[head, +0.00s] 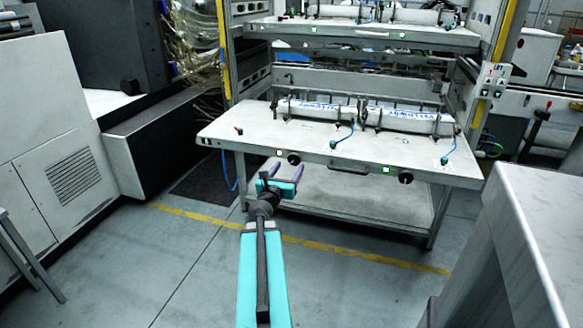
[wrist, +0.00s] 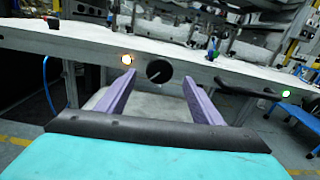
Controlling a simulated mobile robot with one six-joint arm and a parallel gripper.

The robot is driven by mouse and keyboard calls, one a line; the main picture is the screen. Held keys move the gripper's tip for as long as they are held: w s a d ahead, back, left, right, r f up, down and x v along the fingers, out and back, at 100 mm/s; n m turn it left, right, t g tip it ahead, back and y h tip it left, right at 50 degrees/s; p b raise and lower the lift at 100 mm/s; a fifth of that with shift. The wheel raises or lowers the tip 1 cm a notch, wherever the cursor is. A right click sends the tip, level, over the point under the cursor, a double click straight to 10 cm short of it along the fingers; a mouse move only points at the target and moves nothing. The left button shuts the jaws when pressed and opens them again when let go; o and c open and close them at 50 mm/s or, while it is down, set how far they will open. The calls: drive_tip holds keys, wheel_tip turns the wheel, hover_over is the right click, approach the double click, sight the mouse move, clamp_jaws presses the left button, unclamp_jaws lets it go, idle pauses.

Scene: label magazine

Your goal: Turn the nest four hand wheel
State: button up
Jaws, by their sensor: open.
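Two dark round hand wheels sit on the front edge of the white shelf. The left wheel (head: 293,159) is just beyond my gripper, and the right wheel (head: 405,178) is farther along the edge. No nest number is readable on either. My gripper (head: 285,171) has two purple fingers, spread open and empty. In the wrist view, the left wheel (wrist: 159,71), with a light pointer line on its face, shows between the fingertips of my gripper (wrist: 159,78). The fingers appear short of the wheel; the exact gap is hard to tell.
The shelf (head: 240,133) carries two white rollers (head: 320,107) with blue lettering and blue hoses. A lit button (wrist: 127,59) sits left of the wheel; a green-lit one (wrist: 258,95) is right of a dark handle (head: 348,172). A grey cabinet (head: 530,240) stands front right.

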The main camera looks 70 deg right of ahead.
sight(294, 160)
drive_tip(key=shift+w+d, duration=0.1)
drive_tip(key=shift+d, duration=2.25)
